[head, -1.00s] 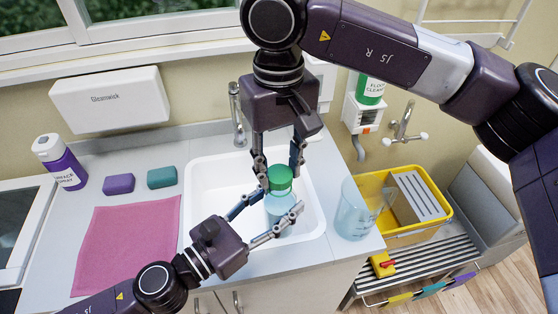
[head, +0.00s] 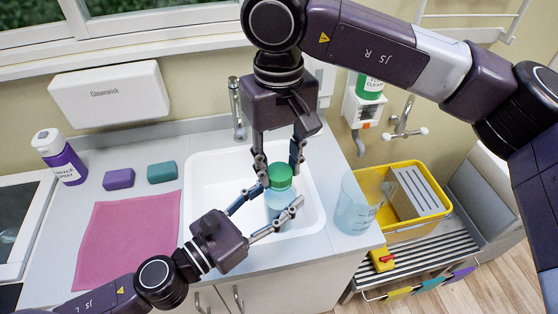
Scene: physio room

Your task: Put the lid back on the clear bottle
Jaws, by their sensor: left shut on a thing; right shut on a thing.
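The clear bottle (head: 279,201) is upright over the white sink basin, light blue inside. The green lid (head: 280,175) sits on the bottle's top, with no gap that I can see. My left gripper (head: 273,217) comes in from the lower left and is shut on the bottle, one finger on each side of its body. My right gripper (head: 280,182) points down from above and is shut on the lid, its fingers at the lid's sides. Whether the lid is threaded tight cannot be seen.
The sink (head: 212,180) surrounds the bottle, with a tap (head: 237,110) behind. A clear jug (head: 355,208) stands close on the right. A yellow bucket (head: 415,230) stands right.

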